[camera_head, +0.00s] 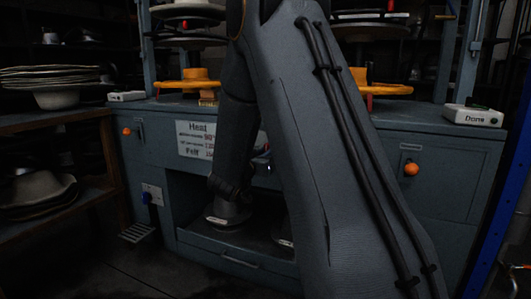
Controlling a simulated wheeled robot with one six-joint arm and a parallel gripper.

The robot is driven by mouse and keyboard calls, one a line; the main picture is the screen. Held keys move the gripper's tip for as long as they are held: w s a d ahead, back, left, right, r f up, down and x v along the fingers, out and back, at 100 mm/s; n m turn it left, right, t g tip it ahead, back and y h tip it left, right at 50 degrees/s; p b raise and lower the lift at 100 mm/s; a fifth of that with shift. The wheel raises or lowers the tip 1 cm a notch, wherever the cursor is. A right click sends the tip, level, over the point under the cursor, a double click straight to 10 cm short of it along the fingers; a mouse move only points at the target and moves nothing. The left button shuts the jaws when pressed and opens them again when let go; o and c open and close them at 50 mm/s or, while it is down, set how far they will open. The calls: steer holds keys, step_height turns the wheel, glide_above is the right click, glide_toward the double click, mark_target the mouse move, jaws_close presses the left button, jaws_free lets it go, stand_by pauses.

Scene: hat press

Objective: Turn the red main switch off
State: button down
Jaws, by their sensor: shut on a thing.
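I cannot make out the red main switch in the head view; my own arm covers the middle of the cabinet front. My arm's large upper link crosses the picture from the lower right to the top centre. A darker part of my arm runs down from there past the right edge of the sign. My gripper is hidden, so I cannot see its fingers or what they touch. The grey-blue press cabinet (440,200) fills the centre and right of the view.
A Heat/Felt sign (196,139) is on the cabinet front. Orange knobs sit at left (127,131) and right (411,169). A grey hat-like form (228,212) is in the open bay. Shelves with hats (40,190) stand left.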

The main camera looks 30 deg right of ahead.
steer(key=shift+r+n+p, duration=0.1)
steer(key=shift+n+p, duration=0.2)
steer(key=shift+p, duration=0.1)
steer(key=shift+w+a+f+n+p, duration=0.1)
steer(key=shift+f+n+p, duration=0.05)
steer(key=shift+n+p, duration=2.9)
steer(key=shift+w+a+f+n+p, duration=0.1)
steer(key=shift+n+p, duration=2.5)
steer(key=shift+p, duration=0.8)
steer(key=shift+w+a+f+n+p, duration=0.1)
steer(key=shift+f+n+p, duration=0.05)
steer(key=shift+n+p, duration=2.9)
steer(key=c, duration=1.7)
jaws_free()
steer(key=shift+d, duration=0.1)
steer(key=shift+s+p, duration=0.1)
steer(key=shift+p, duration=0.2)
